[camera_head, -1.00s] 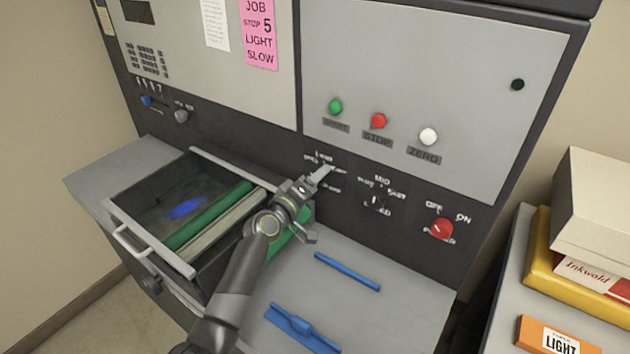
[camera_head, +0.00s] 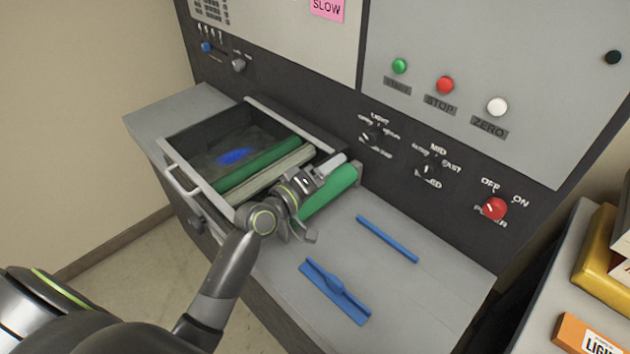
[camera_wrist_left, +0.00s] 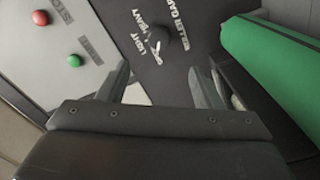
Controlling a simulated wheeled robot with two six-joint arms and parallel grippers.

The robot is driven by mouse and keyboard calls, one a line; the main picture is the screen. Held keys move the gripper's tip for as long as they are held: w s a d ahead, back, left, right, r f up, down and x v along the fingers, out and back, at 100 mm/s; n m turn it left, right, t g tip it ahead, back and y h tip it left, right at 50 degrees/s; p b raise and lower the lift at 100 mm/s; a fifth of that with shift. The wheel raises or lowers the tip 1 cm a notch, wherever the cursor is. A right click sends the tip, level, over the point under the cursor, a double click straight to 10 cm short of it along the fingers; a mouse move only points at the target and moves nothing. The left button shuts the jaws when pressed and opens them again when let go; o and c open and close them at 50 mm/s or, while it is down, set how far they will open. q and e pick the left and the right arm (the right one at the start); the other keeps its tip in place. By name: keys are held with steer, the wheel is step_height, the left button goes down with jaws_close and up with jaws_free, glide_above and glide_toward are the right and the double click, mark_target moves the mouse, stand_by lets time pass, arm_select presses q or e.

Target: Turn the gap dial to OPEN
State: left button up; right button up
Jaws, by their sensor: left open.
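The gap dial (camera_head: 372,137) is a small black knob on the dark lower strip of the machine, left of the speed dial. In the left wrist view the dial (camera_wrist_left: 160,37) sits beyond the fingers, with LIGHT, HEAVY and ROLLER GAP lettering around it. A white mark shows on its lower side, but I cannot tell surely which label it points at. My left gripper (camera_head: 335,166) is open and empty, below and left of the dial, apart from it. In the wrist view the open left gripper (camera_wrist_left: 160,85) has its fingers on either side below the dial. My right gripper is not in view.
An open drawer (camera_head: 180,181) with rolls is left of the gripper; a green roll (camera_head: 328,195) lies close beside it. Blue strips lie on the grey shelf (camera_head: 400,290). A speed dial (camera_head: 429,170) and red power knob (camera_head: 494,208) are to the right.

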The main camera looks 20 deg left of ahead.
arm_select(q)
steer(key=shift+v, duration=1.95)
steer(key=shift+s, duration=0.1)
